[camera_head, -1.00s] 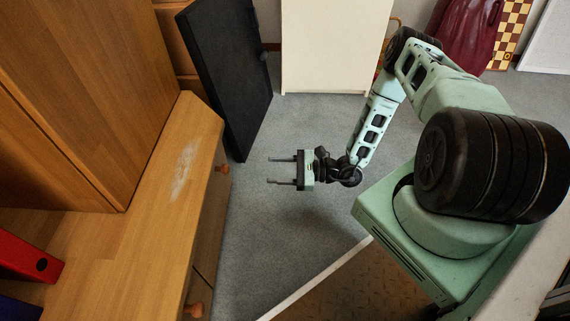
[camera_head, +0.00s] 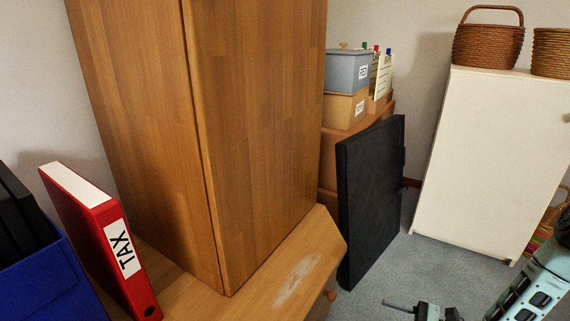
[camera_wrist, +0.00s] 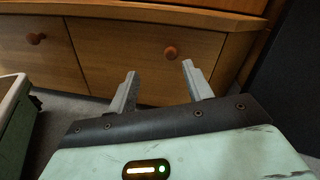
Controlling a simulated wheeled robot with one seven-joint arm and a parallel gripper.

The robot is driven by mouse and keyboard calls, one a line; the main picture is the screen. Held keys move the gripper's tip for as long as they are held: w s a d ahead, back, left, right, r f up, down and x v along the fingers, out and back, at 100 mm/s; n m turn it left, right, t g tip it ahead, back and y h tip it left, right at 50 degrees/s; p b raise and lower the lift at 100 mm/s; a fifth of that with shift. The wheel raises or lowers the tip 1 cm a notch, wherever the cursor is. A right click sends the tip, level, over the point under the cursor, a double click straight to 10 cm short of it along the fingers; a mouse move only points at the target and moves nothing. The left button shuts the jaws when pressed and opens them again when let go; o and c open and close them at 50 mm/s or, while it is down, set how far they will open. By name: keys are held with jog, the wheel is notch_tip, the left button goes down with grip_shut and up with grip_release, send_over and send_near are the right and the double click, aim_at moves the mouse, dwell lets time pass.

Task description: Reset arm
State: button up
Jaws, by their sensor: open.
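My gripper shows in the wrist view (camera_wrist: 158,82) with its two grey fingers apart and nothing between them. It points toward the wooden drawer fronts (camera_wrist: 140,58) with round knobs. In the head view only part of my gripper (camera_head: 400,306) shows at the bottom edge, above the grey carpet. Part of my pale green arm (camera_head: 530,290) shows at the lower right; the rest is out of the picture.
A wooden cabinet (camera_head: 255,130) stands on a wooden drawer unit (camera_head: 300,262) at left. A red TAX binder (camera_head: 105,240) and blue box (camera_head: 50,285) sit beside it. A black panel (camera_head: 370,200) leans near the drawers. A white cabinet (camera_head: 490,160) stands behind. Carpet (camera_head: 420,262) between is clear.

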jog(key=s+a+r+n+g+h+p, duration=0.1)
jog(key=s+a+r+n+g+h, duration=0.15)
jog(key=a+r+n+g, duration=0.55)
jog(key=s+a+r+n+g+h+p, duration=0.1)
jog(key=s+a+r+n+g, duration=0.25)
jog(key=r+n+g, duration=0.45)
jog(key=s+a+r+n+t+h+p, duration=0.15)
jog(key=s+r+n+t+h, duration=0.25)
jog(key=s+r+n+h, duration=0.4)
jog(key=s+a+r+n+t+h+p, duration=0.1)
jog(key=s+a+r+n+t+h, duration=0.25)
jog(key=r, duration=0.75)
notch_tip(320, 180, up, 38)
jog(key=s+d+p, duration=0.1)
jog(key=s+p, duration=0.1)
jog(key=p, duration=3.6)
jog(key=shift+d+r+p, duration=0.2)
jog(key=shift+d+p, duration=0.05)
jog(key=shift+p, duration=0.05)
